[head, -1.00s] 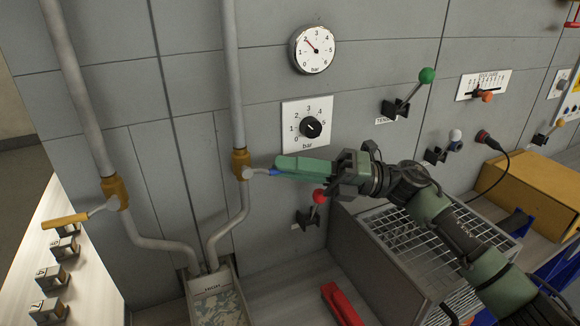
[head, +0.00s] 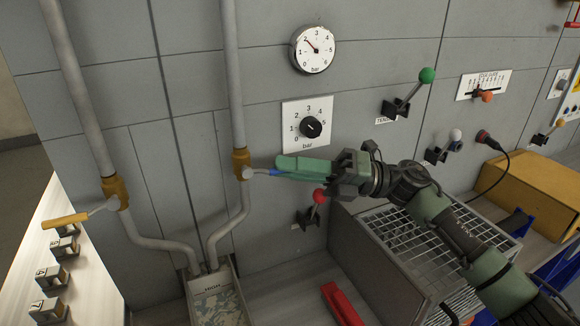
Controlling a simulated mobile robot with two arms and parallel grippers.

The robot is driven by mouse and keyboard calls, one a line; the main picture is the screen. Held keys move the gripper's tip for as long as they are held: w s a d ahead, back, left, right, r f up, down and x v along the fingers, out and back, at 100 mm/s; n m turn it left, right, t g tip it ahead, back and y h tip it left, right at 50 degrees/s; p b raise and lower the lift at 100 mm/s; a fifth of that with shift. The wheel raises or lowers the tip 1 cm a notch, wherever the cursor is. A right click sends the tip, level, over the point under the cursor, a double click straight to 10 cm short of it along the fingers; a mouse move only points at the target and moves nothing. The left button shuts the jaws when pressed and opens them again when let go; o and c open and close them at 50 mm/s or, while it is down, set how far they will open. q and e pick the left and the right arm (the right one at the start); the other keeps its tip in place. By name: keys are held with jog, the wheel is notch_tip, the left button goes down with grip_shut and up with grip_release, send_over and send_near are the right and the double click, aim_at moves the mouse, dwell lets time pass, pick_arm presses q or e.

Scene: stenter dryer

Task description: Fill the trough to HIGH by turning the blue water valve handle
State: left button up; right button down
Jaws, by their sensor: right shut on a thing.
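The blue water valve handle (head: 263,171) sticks out to the right from a brass valve (head: 241,163) on the right-hand pipe. My right gripper (head: 290,169) is shut on the handle, and its green fingers hide most of it. The trough (head: 217,302) is at the bottom, below the two pipe ends, with a HIGH mark near its top. The liquid surface inside looks mottled and lies close to that mark; its exact level is hard to tell. My left gripper is not in view.
A second valve with an orange-yellow handle (head: 65,221) is on the left pipe. A red-knobbed lever (head: 319,196) stands just below my right gripper. A wire-mesh box (head: 410,240) lies under my right arm. A red object (head: 341,304) rests right of the trough.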

jog(key=shift+r, duration=0.15)
jog(key=shift+r+n+h+p, duration=0.5)
jog(key=shift+r+h+p, duration=0.3)
jog(key=shift+h, duration=0.3)
jog(key=shift+s+a+r+n+h+p, duration=0.1)
jog(key=shift+a+r+n+h+p, duration=0.1)
jog(key=shift+r+h+p, duration=0.35)
jog(key=shift+a+r+n+h+p, duration=0.1)
jog(key=shift+r+n+h+p, duration=0.2)
jog(key=shift+h, duration=0.35)
jog(key=shift+s+a+r+t+h+p, duration=0.15)
jog(key=shift+a+r+t+h+p, duration=0.2)
jog(key=shift+r+h+p, duration=0.55)
jog(key=shift+s+a+r+n+h+p, duration=0.1)
jog(key=shift+a+n+h+p, duration=0.15)
jog(key=shift+h, duration=0.45)
jog(key=shift+s+a+r+n+h+p, duration=0.15)
jog(key=shift+a+h, duration=0.1)
jog(key=shift+h, duration=0.45)
jog(key=shift+f+t, duration=0.15)
jog(key=shift+t, duration=0.1)
jog(key=c, duration=1.4)
grip_release()
jog(key=shift+c, duration=0.2)
